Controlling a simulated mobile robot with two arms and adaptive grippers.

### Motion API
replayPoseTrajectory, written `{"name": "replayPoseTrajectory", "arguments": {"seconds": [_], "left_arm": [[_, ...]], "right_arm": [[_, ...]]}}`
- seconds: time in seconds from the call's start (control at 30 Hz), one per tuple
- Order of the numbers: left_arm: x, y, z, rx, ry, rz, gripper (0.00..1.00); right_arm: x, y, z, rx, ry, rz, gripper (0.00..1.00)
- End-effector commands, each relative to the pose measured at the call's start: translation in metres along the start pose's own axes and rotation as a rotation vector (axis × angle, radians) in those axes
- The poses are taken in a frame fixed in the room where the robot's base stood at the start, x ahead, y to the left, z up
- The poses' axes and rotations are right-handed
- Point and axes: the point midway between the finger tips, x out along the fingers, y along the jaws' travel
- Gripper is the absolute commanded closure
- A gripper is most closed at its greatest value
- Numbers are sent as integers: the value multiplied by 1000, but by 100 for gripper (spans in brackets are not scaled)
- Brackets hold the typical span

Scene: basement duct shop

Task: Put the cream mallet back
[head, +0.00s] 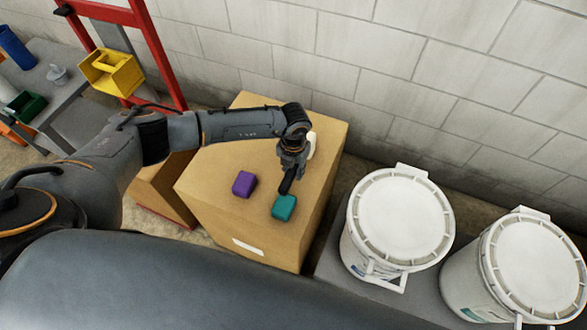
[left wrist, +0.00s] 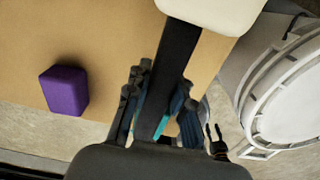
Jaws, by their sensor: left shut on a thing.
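My left gripper (head: 292,160) is over the top of a large cardboard box, fingers pointing down. It is shut on the black handle of the cream mallet. In the left wrist view the handle (left wrist: 177,65) runs between the fingers (left wrist: 160,112), up to the mallet's cream head (left wrist: 215,10) at the top edge. In the head view the cream head (head: 311,145) shows partly behind my wrist, and the handle end (head: 287,184) points toward a teal block (head: 284,207). I cannot tell whether the handle touches it. My right gripper is not in view.
The cardboard box (head: 215,190) also bears a purple block (head: 244,184), left of the teal one. Two white lidded buckets (head: 404,218) (head: 533,262) stand to the right. A block wall is behind. At left are a red frame (head: 150,45), a yellow bin (head: 112,74) and a grey bench.

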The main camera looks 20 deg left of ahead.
Motion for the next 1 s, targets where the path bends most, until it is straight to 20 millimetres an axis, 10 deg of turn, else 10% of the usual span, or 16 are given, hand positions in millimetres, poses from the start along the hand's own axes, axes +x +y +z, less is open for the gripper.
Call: {"name": "replayPoseTrajectory", "arguments": {"seconds": [0.47,0.5,0.57,1.0], "left_arm": [[11,0,1,0,-2,-1,100],[11,0,0,0,0,0,69],[11,0,0,0,0,0,57],[1,0,0,0,-1,0,54]], "right_arm": [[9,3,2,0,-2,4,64],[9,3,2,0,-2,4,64],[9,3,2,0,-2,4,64],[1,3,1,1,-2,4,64]]}}
